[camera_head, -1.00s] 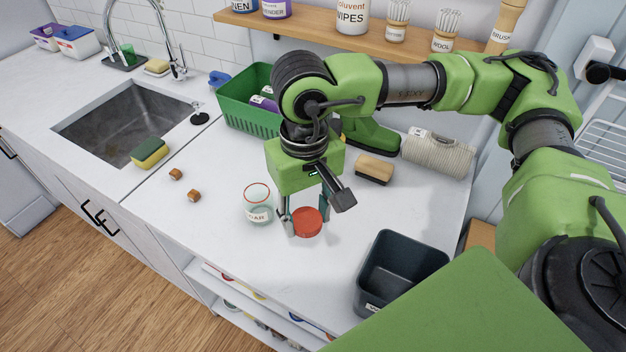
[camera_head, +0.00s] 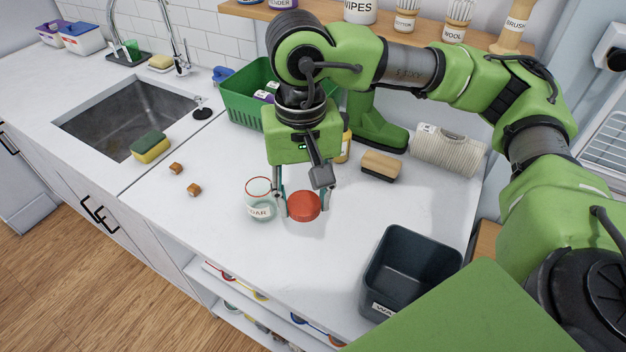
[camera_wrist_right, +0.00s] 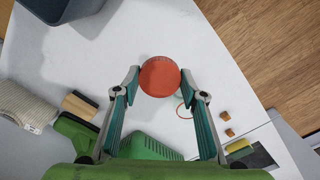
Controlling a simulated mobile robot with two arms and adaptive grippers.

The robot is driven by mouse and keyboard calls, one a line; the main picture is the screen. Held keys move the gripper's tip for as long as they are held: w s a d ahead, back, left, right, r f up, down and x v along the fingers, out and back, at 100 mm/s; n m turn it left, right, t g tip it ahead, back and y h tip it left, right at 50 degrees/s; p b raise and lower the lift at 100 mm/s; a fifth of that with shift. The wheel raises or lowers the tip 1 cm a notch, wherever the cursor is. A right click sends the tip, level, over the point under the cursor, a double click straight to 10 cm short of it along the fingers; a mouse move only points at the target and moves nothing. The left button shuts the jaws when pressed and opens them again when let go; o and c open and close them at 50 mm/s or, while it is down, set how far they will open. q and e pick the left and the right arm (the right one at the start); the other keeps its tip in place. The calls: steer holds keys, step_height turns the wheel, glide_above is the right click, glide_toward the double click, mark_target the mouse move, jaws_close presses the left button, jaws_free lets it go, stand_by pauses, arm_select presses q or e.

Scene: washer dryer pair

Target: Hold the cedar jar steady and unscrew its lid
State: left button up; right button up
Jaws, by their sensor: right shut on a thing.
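The cedar jar (camera_head: 261,208) is an open clear glass jar with a red-edged rim and a partly readable label. It stands upright on the white counter, with no gripper around it. The round red lid (camera_head: 303,206) is off the jar, just to its right. My right gripper (camera_head: 302,210) is shut on the lid, one finger on each side; the left finger is close to the jar. The right wrist view shows the lid (camera_wrist_right: 160,76) between the fingertips, with the jar mostly hidden behind it. I cannot tell whether the lid touches the counter. My left gripper is out of view.
Two small brown blocks (camera_head: 194,189) lie left of the jar. A dark bin (camera_head: 376,276) stands front right. A green basket (camera_head: 240,107), a brush (camera_head: 381,166) and a rope roll (camera_head: 447,151) are behind. The sink (camera_head: 125,113) is far left. Counter in front of the jar is clear.

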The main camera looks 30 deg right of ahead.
steer(key=w+d+f+p, duration=0.1)
steer(key=w+d+f, duration=0.1)
steer(key=w+f, duration=0.1)
steer(key=w+d+f+p, duration=0.2)
steer(key=w+d+f, duration=0.1)
steer(key=w, duration=0.1)
steer(key=w+d+f+p, duration=0.2)
steer(key=w+f, duration=0.1)
steer(key=shift+w+d, duration=0.15)
steer(key=shift+w, duration=0.25)
steer(key=shift+w+d+f+p, duration=0.3)
steer(key=shift+f+p, duration=0.15)
steer(key=shift+f, duration=0.15)
step_height(320, 180, down, 2)
steer(key=shift+p, duration=0.9)
steer(key=shift+f, duration=0.7)
steer(key=o, duration=1.2)
steer(key=shift+o, duration=0.2)
